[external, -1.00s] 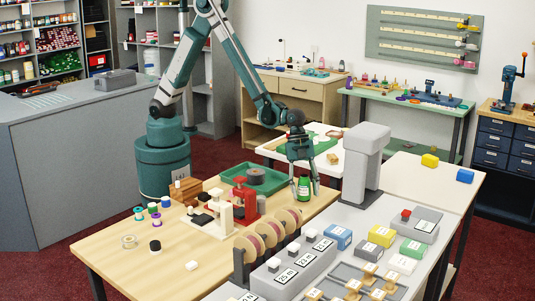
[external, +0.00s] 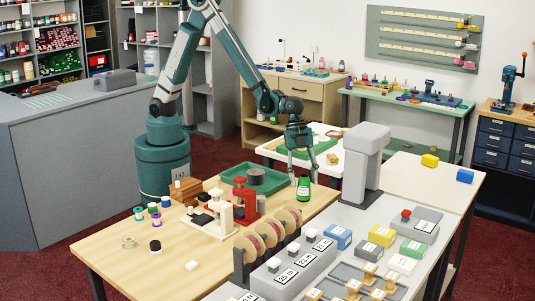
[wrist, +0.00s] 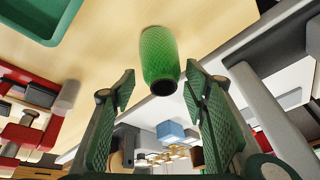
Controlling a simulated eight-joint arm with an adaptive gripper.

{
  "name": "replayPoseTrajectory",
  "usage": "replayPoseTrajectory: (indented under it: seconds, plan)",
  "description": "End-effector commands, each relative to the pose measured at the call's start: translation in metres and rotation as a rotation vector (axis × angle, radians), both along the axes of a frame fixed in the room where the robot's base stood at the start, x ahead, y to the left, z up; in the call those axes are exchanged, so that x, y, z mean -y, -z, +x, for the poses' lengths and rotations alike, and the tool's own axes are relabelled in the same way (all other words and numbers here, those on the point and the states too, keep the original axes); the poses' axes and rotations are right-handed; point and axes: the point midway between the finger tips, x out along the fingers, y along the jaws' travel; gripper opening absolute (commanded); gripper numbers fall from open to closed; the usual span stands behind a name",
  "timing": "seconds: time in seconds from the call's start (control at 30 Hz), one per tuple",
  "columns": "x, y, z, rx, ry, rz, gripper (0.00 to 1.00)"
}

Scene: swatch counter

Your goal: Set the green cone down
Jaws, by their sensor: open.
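The green cone (external: 303,188) stands upright on the light wood table (external: 120,262), close to its far right edge. My gripper (external: 303,170) is just above and behind it, with its fingers apart. In the wrist view the green cone (wrist: 160,55) is beyond the fingertips, with clear space between it and both fingers of my gripper (wrist: 160,82). The jaws are open and empty. The cone seems to rest on the tabletop with nothing holding it.
A green tray (external: 262,183) with a dark round piece lies left of the cone. A red press-like device (external: 246,203) and a row of spools (external: 268,235) stand nearer the camera. A grey column machine (external: 364,165) rises close on the right.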

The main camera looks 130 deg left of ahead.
Motion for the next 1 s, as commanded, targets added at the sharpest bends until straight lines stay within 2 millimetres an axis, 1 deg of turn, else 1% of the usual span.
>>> replayPoseTrajectory:
  seconds: [0.03,0.2,0.5,0.7,1.0]
  plan:
    - [-0.001,-0.007,-0.003,0.000,0.000,0.000,0.45]
    - [-0.005,-0.026,-0.009,0.000,0.001,0.000,0.45]
    - [-0.011,-0.055,-0.020,0.000,0.000,0.000,0.45]
    - [-0.013,-0.066,-0.023,0.000,0.000,0.000,0.45]
    - [-0.014,-0.069,-0.024,0.000,0.000,0.000,0.45]
